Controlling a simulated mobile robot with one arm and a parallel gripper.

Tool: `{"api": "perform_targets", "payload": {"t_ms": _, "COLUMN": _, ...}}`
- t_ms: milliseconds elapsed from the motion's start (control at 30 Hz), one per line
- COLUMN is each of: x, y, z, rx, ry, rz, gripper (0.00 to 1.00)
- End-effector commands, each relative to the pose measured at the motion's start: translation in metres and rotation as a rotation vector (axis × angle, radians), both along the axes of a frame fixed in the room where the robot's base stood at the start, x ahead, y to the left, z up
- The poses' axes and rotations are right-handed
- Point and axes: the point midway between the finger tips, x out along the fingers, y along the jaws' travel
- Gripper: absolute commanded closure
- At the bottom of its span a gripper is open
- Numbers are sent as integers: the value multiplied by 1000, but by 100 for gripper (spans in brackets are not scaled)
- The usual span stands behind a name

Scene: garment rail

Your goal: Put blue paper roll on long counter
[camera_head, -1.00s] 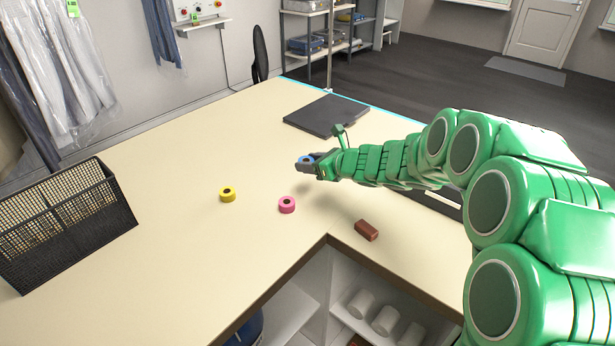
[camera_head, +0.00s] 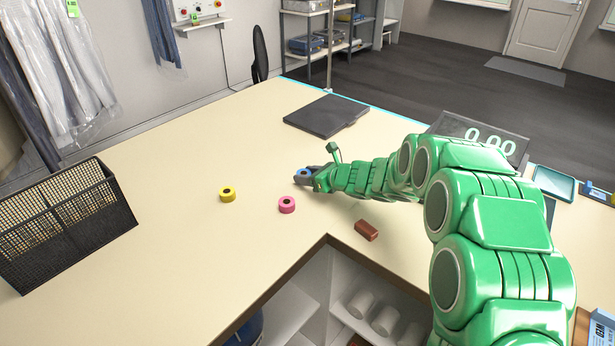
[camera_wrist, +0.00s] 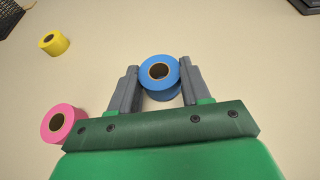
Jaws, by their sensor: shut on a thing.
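The blue paper roll (camera_wrist: 152,68) is between the two grey fingers of my gripper (camera_wrist: 158,82) in the wrist view, with its dark hole facing up. My gripper is shut on it. In the head view the blue roll (camera_head: 303,172) shows at the tip of my gripper (camera_head: 305,178), over the long counter (camera_head: 190,246). The roll is low over the beige top; I cannot tell whether it touches it.
A pink roll (camera_head: 287,205) and a yellow roll (camera_head: 228,194) stand left of my gripper. A brown block (camera_head: 366,230) lies near the inner corner. A black mesh basket (camera_head: 60,222) stands at the left, a dark flat pad (camera_head: 326,115) behind. Bare counter lies between them.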

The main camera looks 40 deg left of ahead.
Motion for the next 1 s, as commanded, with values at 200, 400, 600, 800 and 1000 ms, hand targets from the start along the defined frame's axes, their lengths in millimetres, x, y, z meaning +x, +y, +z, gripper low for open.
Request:
{"api": "perform_targets", "payload": {"t_ms": 200, "x": 0, "y": 0, "z": -4, "rx": 1, "ry": -1, "rz": -1, "gripper": 82}}
{"api": "perform_targets", "payload": {"t_ms": 400, "x": 0, "y": 0, "z": -7, "rx": 1, "ry": 0, "rz": 1, "gripper": 82}}
{"api": "perform_targets", "payload": {"t_ms": 600, "x": 0, "y": 0, "z": -7, "rx": 1, "ry": 0, "rz": 1, "gripper": 27}}
{"api": "perform_targets", "payload": {"t_ms": 800, "x": 0, "y": 0, "z": -7, "rx": 1, "ry": 0, "rz": 1, "gripper": 27}}
{"api": "perform_targets", "payload": {"t_ms": 1000, "x": 1, "y": -2, "z": -3, "rx": 1, "ry": 1, "rz": -1, "gripper": 27}}
